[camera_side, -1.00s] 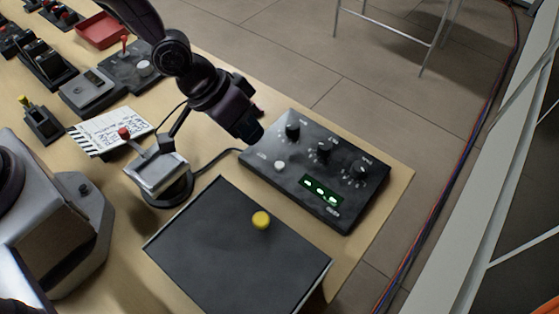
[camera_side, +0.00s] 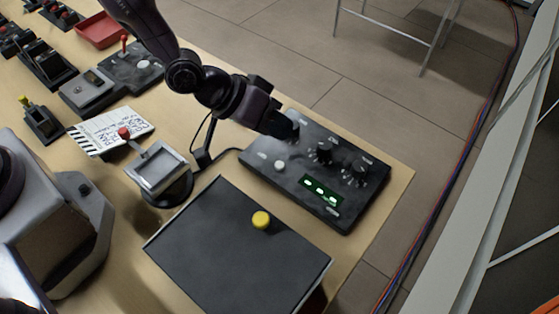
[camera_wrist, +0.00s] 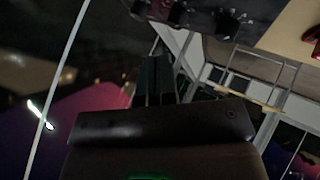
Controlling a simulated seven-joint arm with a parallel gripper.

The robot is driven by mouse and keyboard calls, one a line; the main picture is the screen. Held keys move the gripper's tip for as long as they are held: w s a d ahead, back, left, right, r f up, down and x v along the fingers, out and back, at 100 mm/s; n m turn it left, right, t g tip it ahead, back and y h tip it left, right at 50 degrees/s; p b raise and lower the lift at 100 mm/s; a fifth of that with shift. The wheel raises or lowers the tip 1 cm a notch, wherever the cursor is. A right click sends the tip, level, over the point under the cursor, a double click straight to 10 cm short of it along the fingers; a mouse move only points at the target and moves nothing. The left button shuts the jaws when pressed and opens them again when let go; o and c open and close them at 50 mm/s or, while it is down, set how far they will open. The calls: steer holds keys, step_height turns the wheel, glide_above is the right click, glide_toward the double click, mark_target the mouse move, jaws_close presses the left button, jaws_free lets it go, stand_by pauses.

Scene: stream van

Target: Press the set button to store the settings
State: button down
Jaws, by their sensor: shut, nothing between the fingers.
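A dark control panel (camera_side: 262,181) lies on the table, right of centre in the side view. It carries three black knobs, such as the middle knob (camera_side: 321,152), a small green lit display (camera_side: 320,190) and a white round button (camera_side: 280,164) near its left side. My gripper (camera_side: 292,131) is shut and empty, at the panel's upper left edge, by the left knob, which it hides. Whether it touches the knob cannot be told. In the wrist view, the shut fingers (camera_wrist: 154,80) point toward the panel's knobs (camera_wrist: 178,14) at the top.
A black box (camera_side: 215,240) with a yellow button (camera_side: 261,220) stands in front of the panel. A small grey-framed screen (camera_side: 158,168) on a round base stands to the left. A clapperboard (camera_side: 112,131), joystick boxes and a red tray (camera_side: 100,30) sit farther left.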

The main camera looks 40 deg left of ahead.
mark_target(278, 162)
steer(key=shift+f, duration=3.15)
steer(key=shift+f, duration=0.1)
steer(key=shift+f, duration=0.3)
steer(key=shift+f, duration=0.45)
steer(key=shift+r, duration=0.9)
steer(key=shift+r, duration=2.5)
